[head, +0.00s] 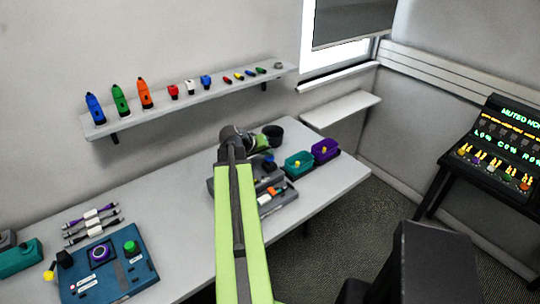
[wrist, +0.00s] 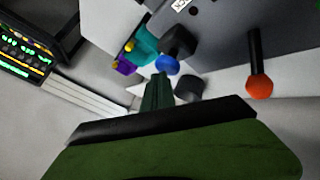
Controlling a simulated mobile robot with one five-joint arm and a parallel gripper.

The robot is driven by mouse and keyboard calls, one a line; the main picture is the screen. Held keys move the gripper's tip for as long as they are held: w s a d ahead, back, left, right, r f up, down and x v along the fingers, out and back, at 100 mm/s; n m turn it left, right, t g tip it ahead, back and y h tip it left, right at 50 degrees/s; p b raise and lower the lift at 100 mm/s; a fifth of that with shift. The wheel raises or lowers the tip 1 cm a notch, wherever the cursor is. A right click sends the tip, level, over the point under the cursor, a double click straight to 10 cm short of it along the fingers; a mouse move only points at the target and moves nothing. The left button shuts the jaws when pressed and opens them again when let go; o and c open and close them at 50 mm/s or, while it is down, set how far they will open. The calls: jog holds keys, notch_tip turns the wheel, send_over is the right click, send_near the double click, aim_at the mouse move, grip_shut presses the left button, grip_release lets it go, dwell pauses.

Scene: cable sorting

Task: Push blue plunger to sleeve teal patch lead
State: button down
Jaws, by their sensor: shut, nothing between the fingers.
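The blue plunger (wrist: 167,64) is a round blue cap on a dark block in the wrist view, and it also shows as a small blue spot in the head view (head: 268,159) on the grey machine (head: 292,193). My gripper (wrist: 160,76) is shut and empty. In the wrist view its tips appear right beside the blue cap; I cannot tell whether they touch it. In the head view my green arm reaches over the machine and hides part of it. I cannot make out a teal patch lead in either view.
An orange-knobbed lever (wrist: 259,84) stands on the machine. Several cables (head: 92,220) and a blue panel (head: 108,268) lie at left. The desk's right end is clear.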

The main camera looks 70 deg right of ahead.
aim_at(268, 158)
jog(key=shift+f+b, duration=0.4)
jog(key=shift+f, duration=0.1)
jog(key=shift+r, duration=0.15)
jog(key=shift+r+p, duration=1.65)
jog(key=shift+p, duration=0.15)
notch_tip(268, 158, up, 6)
jog(key=p, duration=0.6)
